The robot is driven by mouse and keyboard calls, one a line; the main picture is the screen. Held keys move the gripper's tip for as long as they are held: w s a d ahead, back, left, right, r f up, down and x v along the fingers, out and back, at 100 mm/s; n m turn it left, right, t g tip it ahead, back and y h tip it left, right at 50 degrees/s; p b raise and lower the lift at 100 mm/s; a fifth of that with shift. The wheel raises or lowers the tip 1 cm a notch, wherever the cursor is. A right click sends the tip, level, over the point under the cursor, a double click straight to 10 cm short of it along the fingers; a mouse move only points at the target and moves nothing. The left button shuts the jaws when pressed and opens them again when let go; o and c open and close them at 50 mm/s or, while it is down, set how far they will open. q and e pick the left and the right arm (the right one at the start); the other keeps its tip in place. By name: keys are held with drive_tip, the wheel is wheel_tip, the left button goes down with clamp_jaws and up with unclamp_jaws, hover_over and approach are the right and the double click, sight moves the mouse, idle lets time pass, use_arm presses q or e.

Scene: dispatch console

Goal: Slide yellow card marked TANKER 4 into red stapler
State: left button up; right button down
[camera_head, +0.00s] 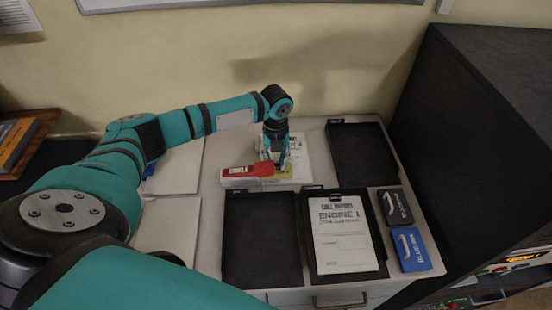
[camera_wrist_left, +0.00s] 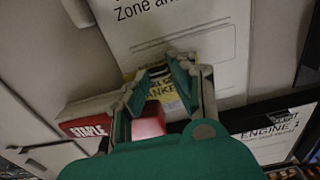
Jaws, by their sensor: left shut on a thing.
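The yellow card (camera_head: 277,181) lies low over the desk at the right end of the red stapler (camera_head: 238,171). In the left wrist view the card (camera_wrist_left: 163,84) shows between my fingers with part of the word TANKER readable. The red stapler (camera_wrist_left: 88,131) lies there on its side of the left finger, and its red end shows between the fingers. My left gripper (camera_head: 277,165) points down and is shut on the yellow card. Card and stapler overlap in view; whether the card is inside the stapler's mouth I cannot tell. My right gripper is not in view.
A white printed sheet (camera_head: 298,150) lies behind the card. Black trays (camera_head: 258,240) stand around, one with an ENGINE 1 sheet (camera_head: 345,235). A black box (camera_head: 396,207) and a blue box (camera_head: 411,250) are at the right. A dark cabinet (camera_head: 470,130) rises beyond the desk.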

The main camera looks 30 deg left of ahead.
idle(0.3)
use_arm(q)
drive_tip(key=o, duration=0.9)
drive_tip(key=shift+s+a, duration=0.1)
drive_tip(key=shift+o, duration=0.5)
drive_tip(key=o, duration=0.5)
drive_tip(key=shift+r, duration=0.1)
wheel_tip(320, 180, up, 7)
drive_tip(key=p, duration=0.7)
